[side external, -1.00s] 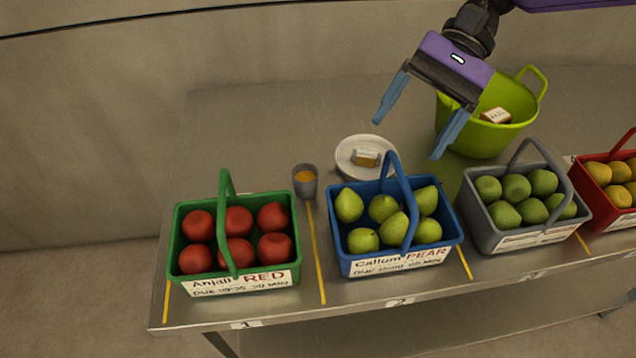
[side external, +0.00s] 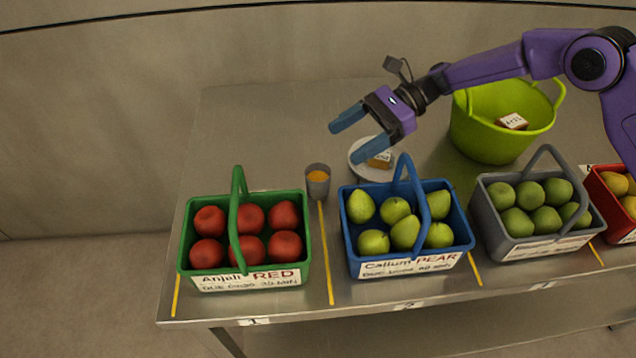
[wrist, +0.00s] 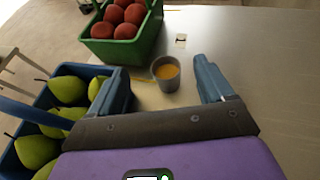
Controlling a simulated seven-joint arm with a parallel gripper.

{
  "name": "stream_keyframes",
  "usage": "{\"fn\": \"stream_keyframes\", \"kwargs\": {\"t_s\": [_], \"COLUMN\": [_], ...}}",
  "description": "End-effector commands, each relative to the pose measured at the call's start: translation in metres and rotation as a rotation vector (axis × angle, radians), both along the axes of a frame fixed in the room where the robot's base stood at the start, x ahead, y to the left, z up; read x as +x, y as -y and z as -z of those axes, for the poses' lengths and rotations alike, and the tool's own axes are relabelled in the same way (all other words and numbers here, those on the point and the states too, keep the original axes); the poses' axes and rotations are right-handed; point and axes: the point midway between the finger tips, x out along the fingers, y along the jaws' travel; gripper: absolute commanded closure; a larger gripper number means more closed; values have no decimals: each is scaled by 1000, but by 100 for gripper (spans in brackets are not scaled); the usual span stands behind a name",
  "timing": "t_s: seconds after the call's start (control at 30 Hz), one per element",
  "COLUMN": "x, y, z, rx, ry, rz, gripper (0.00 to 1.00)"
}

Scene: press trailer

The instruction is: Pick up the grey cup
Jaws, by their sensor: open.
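The grey cup (side external: 318,182) stands upright on the metal table, behind the gap between the green and blue baskets. It holds something orange. My gripper (side external: 352,138) is open and empty, above and to the right of the cup, over the edge of the white plate. In the wrist view the cup (wrist: 166,73) lies ahead between the two blue fingers (wrist: 162,85), apart from both, with its orange content showing.
A green basket of red apples (side external: 196,273) and a blue basket of pears (side external: 352,247) stand close in front of the cup. The white plate (side external: 362,174) carries a small packet. A grey basket (side external: 484,222) and lime tub (side external: 477,140) are to the right. The table behind the cup is clear.

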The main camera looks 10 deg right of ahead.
Motion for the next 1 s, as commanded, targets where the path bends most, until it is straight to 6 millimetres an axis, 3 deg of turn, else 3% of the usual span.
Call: {"fn": "stream_keyframes", "kwargs": {"t_s": [0.03,0.2,0.37,1.0], "x": [0,0,-2,-20], "y": [0,0,-5,-67], "z": [16,49,59,82], "rx": [-2,0,1,0], "ry": [-5,0,3,4], "rz": [0,-1,-2,-2], "gripper": [19,19,19,19]}}
